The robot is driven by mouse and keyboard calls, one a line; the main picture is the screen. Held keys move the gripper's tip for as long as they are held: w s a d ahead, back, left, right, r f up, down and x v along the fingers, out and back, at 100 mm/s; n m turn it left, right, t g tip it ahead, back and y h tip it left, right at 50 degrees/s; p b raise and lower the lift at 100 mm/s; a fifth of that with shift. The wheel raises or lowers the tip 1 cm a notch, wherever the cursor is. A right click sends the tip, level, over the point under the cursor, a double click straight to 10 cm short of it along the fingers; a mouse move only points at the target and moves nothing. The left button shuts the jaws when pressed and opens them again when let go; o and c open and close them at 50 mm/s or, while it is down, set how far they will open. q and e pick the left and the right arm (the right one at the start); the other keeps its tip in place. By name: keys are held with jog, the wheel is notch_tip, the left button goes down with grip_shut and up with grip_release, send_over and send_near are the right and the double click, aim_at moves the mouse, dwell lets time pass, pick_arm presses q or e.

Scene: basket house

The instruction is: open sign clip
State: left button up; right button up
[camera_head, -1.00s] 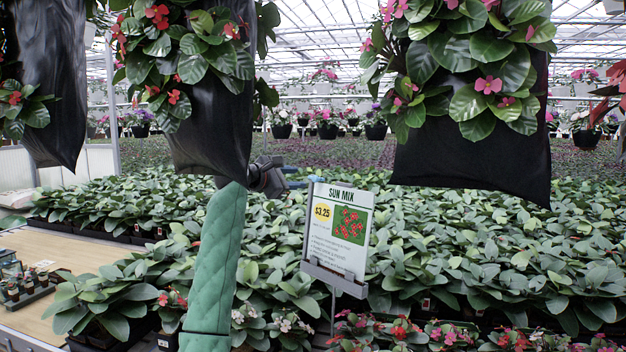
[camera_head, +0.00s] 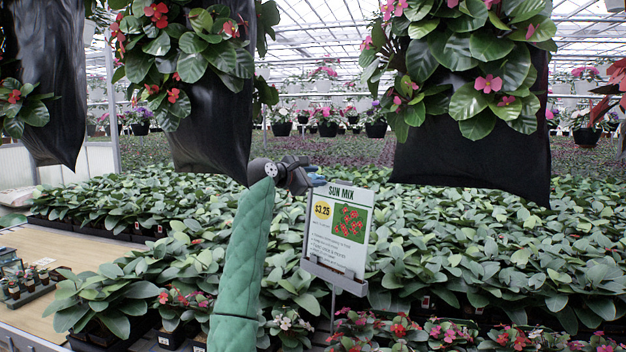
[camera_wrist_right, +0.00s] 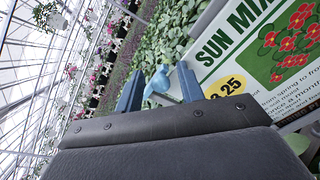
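A white sign (camera_head: 338,232) headed "SUN MIX" stands upright in a grey holder (camera_head: 334,277) on a thin post, among the potted plants. My right gripper (camera_head: 314,176) is at the sign's top left corner. In the right wrist view its two blue fingers (camera_wrist_right: 160,88) are apart. A small light blue clip (camera_wrist_right: 156,84) shows between them, beside the sign's edge. I cannot tell whether either finger touches the clip. The clip is too small and covered to make out in the head view. My left gripper is not in view.
Black hanging planters (camera_head: 472,165) with leafy flowers hang above, one to the right of the sign and others to the left. Dense potted plants (camera_head: 480,250) fill the area behind and around the sign. A wooden bench (camera_head: 70,255) is at the left.

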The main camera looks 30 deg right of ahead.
dwell(0.5)
jog(key=w+r, duration=0.4)
jog(key=w, duration=0.1)
jog(key=shift+a+r+p, duration=0.15)
jog(key=shift+r+p, duration=0.25)
jog(key=shift+p, duration=0.05)
dwell(1.0)
jog(key=shift+s+f+b, duration=0.15)
jog(key=shift+f+b, duration=0.05)
jog(key=shift+b, duration=0.3)
jog(key=shift+a, duration=0.1)
